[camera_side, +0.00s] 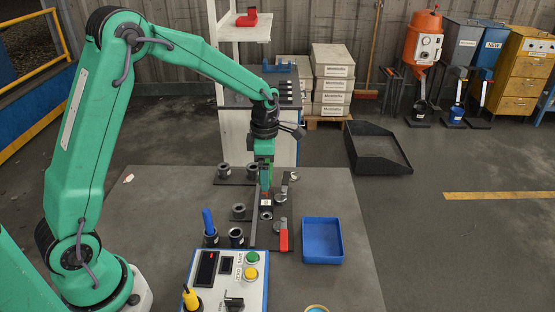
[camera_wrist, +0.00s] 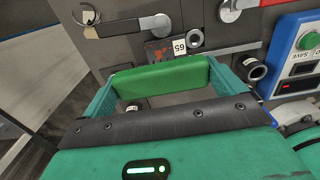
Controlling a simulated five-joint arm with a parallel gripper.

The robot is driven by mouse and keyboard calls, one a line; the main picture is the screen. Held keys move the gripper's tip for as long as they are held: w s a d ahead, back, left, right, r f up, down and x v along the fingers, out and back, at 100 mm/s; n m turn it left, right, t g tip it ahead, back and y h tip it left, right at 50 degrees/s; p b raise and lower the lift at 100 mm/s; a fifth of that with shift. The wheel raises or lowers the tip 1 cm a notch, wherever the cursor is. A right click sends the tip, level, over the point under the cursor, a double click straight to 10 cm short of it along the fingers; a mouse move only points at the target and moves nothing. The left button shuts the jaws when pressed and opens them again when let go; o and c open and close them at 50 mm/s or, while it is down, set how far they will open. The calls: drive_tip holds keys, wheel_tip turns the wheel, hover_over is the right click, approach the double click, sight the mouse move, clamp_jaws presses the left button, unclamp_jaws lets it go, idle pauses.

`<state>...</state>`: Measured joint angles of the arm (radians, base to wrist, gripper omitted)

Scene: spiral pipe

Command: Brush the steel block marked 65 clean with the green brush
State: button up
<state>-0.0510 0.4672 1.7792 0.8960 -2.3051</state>
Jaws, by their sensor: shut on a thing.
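My gripper (camera_side: 265,180) points down over the fixture on the table. In the wrist view my gripper (camera_wrist: 160,82) is shut on the green brush (camera_wrist: 160,79), whose green body spans between the two fingers. The brush's bristles are hidden. The steel block (camera_wrist: 158,52) sits just beyond the brush, with a white label reading 65 and rusty, dark patches on its face. In the side view the block (camera_side: 266,203) is small, below and close to my gripper. I cannot tell whether the brush touches it.
Clamps with metal ends and a red handle (camera_side: 283,240) stand right of the block. Dark pipe pieces (camera_side: 236,237) stand on the left. An empty blue tray (camera_side: 322,222) lies to the right, and a control box (camera_side: 228,278) is at the front. The table's left side is largely clear.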

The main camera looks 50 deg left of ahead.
idle(0.3)
drive_tip(key=shift+s+d+r, duration=1)
drive_tip(key=shift+s+d, duration=0.1)
drive_tip(key=shift+d, duration=0.05)
hover_over(266, 202)
drive_tip(key=shift+f, duration=3)
wheel_tip(266, 202, down, 2)
drive_tip(key=shift+f, duration=0.1)
drive_tip(key=shift+w+a, duration=0.55)
drive_tip(key=shift+w, duration=0.05)
drive_tip(key=shift+c, duration=0.4)
drive_tip(key=shift+w+a, duration=1.6)
drive_tip(key=shift+s+d, duration=2.2)
drive_tip(key=shift+r, duration=4.1)
